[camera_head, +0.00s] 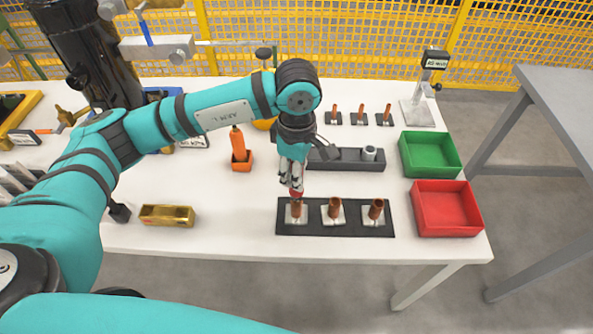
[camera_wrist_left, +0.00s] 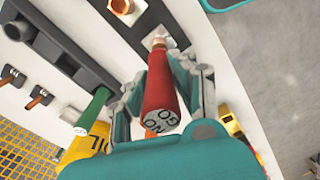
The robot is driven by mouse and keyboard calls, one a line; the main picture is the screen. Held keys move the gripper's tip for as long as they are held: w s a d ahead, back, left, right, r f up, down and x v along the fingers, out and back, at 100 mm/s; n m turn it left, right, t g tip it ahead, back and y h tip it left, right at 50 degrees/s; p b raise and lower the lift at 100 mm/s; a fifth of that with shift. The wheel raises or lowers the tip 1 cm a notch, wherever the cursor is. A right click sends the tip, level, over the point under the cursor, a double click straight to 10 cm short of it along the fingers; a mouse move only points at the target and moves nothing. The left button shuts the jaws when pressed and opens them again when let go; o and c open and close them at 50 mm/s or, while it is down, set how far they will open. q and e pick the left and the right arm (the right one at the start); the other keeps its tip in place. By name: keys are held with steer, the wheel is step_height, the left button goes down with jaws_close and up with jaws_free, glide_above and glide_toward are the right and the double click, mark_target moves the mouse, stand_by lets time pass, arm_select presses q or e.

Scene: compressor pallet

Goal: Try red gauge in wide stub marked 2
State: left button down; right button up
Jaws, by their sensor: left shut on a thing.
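My left gripper (camera_head: 291,183) is shut on the red gauge (camera_wrist_left: 162,92), whose near end reads "NO GO". The gauge (camera_head: 297,193) points down at the leftmost of three wide copper stubs. Its lower end is at the top of that left stub (camera_head: 296,211); I cannot tell whether it is inside. The middle stub (camera_head: 333,208) and right stub (camera_head: 376,209) stand open on the same black strip (camera_head: 315,230). The stub marks are too small to read. A green gauge (camera_wrist_left: 94,111) shows in the left wrist view. My right gripper is not in view.
A dark holder (camera_head: 340,165) lies behind the strip, with several small copper stubs (camera_head: 358,116) farther back. Green (camera_head: 430,154) and red (camera_head: 446,207) bins stand right. An orange holder (camera_head: 242,164) and brass block (camera_head: 167,215) stand left.

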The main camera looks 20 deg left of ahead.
arm_select(q)
steer(key=shift+b, duration=0.8)
stand_by(1.4)
stand_by(0.4)
steer(key=shift+f+b, duration=0.5)
steer(key=shift+b, duration=0.25)
steer(key=shift+s+b, duration=0.1)
steer(key=shift+b, duration=0.25)
stand_by(1.7)
steer(key=shift+r, duration=0.1)
steer(key=shift+r+p, duration=0.45)
steer(key=shift+r, duration=0.95)
